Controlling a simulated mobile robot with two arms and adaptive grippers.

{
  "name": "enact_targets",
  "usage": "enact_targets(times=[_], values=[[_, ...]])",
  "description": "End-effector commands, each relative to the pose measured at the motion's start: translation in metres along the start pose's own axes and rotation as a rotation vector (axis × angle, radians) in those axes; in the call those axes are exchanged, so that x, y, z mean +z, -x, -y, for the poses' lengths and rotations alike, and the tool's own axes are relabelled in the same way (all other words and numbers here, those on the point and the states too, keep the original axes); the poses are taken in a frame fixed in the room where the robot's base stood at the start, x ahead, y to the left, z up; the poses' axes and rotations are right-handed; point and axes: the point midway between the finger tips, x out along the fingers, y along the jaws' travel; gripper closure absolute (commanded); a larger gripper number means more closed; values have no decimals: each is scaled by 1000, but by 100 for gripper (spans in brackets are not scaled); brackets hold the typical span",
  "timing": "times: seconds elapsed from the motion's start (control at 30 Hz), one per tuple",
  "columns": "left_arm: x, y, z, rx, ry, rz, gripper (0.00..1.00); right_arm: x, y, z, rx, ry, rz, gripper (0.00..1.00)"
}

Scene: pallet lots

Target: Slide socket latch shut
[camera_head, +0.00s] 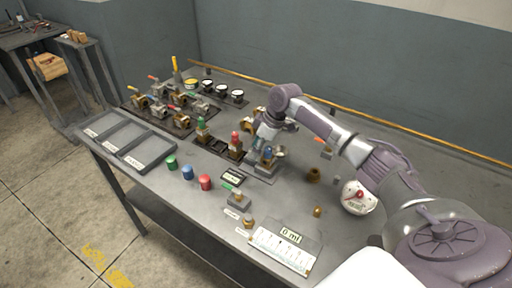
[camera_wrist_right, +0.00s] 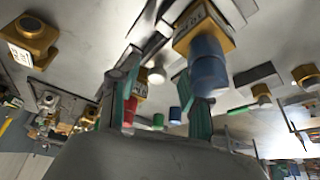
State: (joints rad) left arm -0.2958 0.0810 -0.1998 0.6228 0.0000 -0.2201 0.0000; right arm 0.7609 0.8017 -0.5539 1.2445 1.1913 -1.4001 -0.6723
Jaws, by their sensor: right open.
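A row of sockets stands near the middle of the table in the head view, with a green plug (camera_head: 201,125), a red plug (camera_head: 236,138) and a blue plug (camera_head: 268,152) upright in brass-coloured blocks. My right gripper (camera_head: 263,137) is just above and behind the blue plug. In the right wrist view its two green-padded fingers (camera_wrist_right: 163,108) are spread apart, with nothing clearly held. The blue plug (camera_wrist_right: 207,68) on its labelled brass block (camera_wrist_right: 205,28) shows close to the right finger; I cannot tell whether they touch. The latch itself is too small to make out. My left gripper is out of view.
Loose green (camera_head: 171,162), blue (camera_head: 187,172) and red (camera_head: 205,182) caps stand in front of the sockets.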

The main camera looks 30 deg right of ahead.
Motion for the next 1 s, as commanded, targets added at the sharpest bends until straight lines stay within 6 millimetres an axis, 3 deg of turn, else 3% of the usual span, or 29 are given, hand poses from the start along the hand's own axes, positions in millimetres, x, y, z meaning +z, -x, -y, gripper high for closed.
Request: enact_targets(times=[0.23,0.7,1.0], values=[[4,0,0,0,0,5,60,0,18,-2,3,-1,-3,53],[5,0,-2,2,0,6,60,1,107,-1,1,0,-2,53],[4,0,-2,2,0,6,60,1,120,-1,-1,-1,-1,53]])
